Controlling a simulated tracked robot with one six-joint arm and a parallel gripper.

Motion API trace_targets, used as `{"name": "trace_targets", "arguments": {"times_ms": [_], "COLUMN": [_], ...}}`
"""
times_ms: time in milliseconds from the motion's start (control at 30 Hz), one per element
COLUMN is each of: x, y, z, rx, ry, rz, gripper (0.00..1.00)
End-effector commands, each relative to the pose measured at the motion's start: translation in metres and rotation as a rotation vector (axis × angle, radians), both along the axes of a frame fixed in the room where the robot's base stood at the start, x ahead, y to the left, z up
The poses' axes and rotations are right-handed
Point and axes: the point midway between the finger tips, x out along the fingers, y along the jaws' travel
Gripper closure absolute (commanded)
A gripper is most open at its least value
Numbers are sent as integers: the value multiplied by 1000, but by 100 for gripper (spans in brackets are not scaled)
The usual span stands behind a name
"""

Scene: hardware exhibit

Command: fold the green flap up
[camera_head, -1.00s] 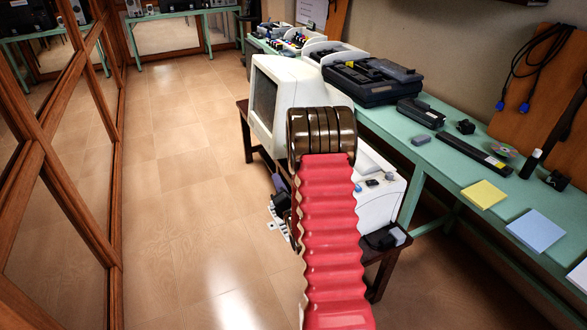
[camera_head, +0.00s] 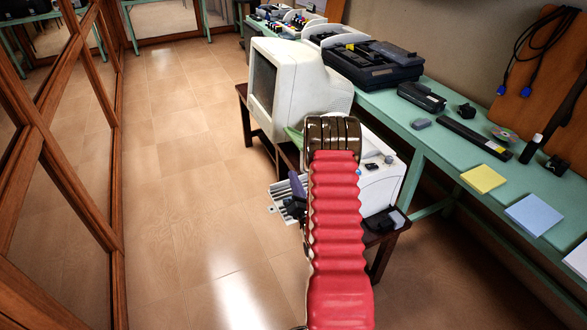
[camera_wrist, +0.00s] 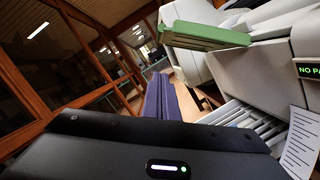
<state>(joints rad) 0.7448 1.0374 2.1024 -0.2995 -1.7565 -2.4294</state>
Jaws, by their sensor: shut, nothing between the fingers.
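The green flap (camera_wrist: 205,36) sticks out from the white printer (camera_wrist: 265,60) at the upper right of the wrist view, looking about level. In the head view only a small green piece of the flap (camera_head: 294,137) shows, left of my arm's dark joint. My gripper (camera_wrist: 160,82) has its purple fingers together and empty. In the wrist view the fingers point away, below and left of the flap, with no contact visible. In the head view my gripper (camera_head: 297,183) is partly hidden beside my red arm.
A small display (camera_wrist: 309,70) on the printer reads "NO PA". A pale slatted tray (camera_wrist: 250,125) and a printed sheet (camera_wrist: 302,140) lie at lower right. A white monitor (camera_head: 312,90) stands beyond the printer. Open floor (camera_head: 190,190) lies left; a green table (camera_head: 450,160) is right.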

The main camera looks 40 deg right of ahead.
Motion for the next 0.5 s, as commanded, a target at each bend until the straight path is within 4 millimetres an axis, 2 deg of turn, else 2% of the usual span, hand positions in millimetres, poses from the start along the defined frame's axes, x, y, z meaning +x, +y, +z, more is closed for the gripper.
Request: {"name": "trace_targets", "arguments": {"times_ms": [500], "x": [65], "y": [-30], "z": [14], "rx": [0], "ry": [-1], "rz": [2], "gripper": [100]}}
